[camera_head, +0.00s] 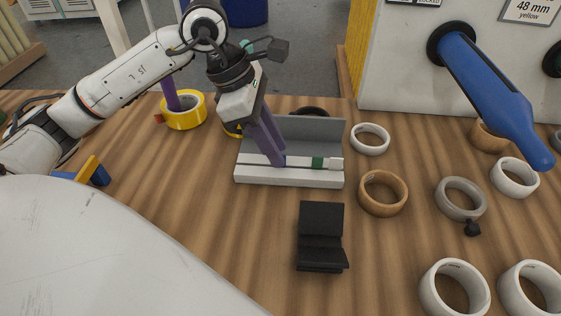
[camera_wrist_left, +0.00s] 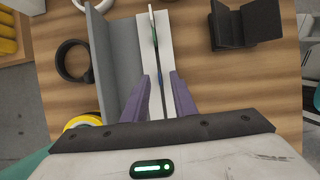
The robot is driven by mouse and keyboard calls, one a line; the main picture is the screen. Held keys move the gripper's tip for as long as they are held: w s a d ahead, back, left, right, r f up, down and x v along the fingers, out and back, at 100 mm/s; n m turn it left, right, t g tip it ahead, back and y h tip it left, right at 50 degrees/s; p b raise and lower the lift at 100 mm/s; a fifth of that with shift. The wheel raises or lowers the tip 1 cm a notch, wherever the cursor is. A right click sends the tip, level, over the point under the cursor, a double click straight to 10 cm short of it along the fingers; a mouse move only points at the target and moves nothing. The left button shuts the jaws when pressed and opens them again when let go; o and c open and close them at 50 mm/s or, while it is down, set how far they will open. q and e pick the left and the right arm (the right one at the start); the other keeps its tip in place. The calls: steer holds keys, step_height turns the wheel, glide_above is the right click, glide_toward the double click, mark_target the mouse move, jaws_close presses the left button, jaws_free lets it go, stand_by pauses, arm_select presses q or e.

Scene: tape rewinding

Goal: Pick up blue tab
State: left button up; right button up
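My left gripper (camera_head: 276,162) reaches down over a grey and white slotted holder (camera_head: 245,178). In the left wrist view its two purple fingers (camera_wrist_left: 161,84) are apart, on either side of the holder's slot. A small blue piece, probably the blue tab (camera_wrist_left: 161,82), shows in the slot between the fingertips; I cannot tell whether they touch it. In the head view the fingers hide it. A green piece (camera_head: 318,162) sits farther along the slot and also shows in the left wrist view (camera_wrist_left: 154,36). My right gripper is not in view.
A black stand (camera_head: 321,222) stands in front of the holder. Several tape rolls lie to the right, including a tan one (camera_head: 383,193). A yellow roll (camera_head: 183,110) lies behind left. A blue spindle (camera_head: 490,90) juts from a white panel.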

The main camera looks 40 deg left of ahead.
arm_select(q)
steer(key=shift+w+d+f, duration=0.15)
steer(key=shift+f, duration=0.35)
jaws_close()
step_height(320, 180, up, 10)
steer(key=p, duration=0.1)
stand_by(0.5)
